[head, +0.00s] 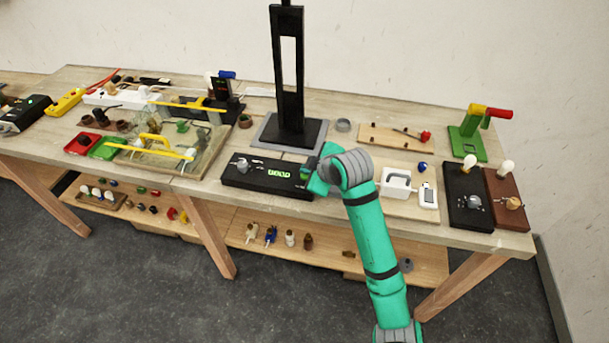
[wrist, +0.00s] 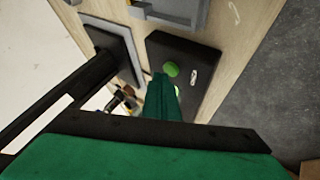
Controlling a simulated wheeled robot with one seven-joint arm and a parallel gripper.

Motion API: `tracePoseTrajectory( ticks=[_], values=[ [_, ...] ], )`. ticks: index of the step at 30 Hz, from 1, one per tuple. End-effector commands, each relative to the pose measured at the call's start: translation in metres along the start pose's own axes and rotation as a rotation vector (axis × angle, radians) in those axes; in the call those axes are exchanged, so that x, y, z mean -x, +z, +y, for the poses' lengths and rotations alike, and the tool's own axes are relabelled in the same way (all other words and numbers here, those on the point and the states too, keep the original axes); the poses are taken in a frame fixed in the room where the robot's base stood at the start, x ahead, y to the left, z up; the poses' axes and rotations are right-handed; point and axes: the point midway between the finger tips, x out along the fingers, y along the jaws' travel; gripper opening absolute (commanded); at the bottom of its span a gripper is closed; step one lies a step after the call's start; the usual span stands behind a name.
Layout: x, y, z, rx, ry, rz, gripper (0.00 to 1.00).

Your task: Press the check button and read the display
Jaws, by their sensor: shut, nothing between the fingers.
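A black tester box (head: 232,179) lies on the front middle of the bench. Its lit green display (head: 279,174) shows characters too small to read for certain. A silvery part (head: 241,164) sits at the box's left end. My gripper (head: 308,184) is over the box's right end, partly hiding it. In the wrist view the black box (wrist: 205,55) carries a round green button (wrist: 171,69) and a pale display (wrist: 194,77). My gripper's green fingers (wrist: 162,84) are shut and empty, with their tips close to the button. I cannot tell whether they touch it.
A white socket part (head: 396,181) and a white meter (head: 428,195) are to the right. Black and brown boards with bulbs (head: 466,188) stand at the right end. Trays and tools fill the left.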

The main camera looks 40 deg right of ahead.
Motion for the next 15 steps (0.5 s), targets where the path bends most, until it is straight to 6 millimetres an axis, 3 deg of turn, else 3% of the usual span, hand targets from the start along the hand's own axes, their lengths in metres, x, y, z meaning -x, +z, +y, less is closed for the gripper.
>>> tracePoseTrajectory(
  ticks=[15],
  values=[
    [0.0058,-0.0044,0.004,0.0,0.0,0.0,0.0]
  ],
)
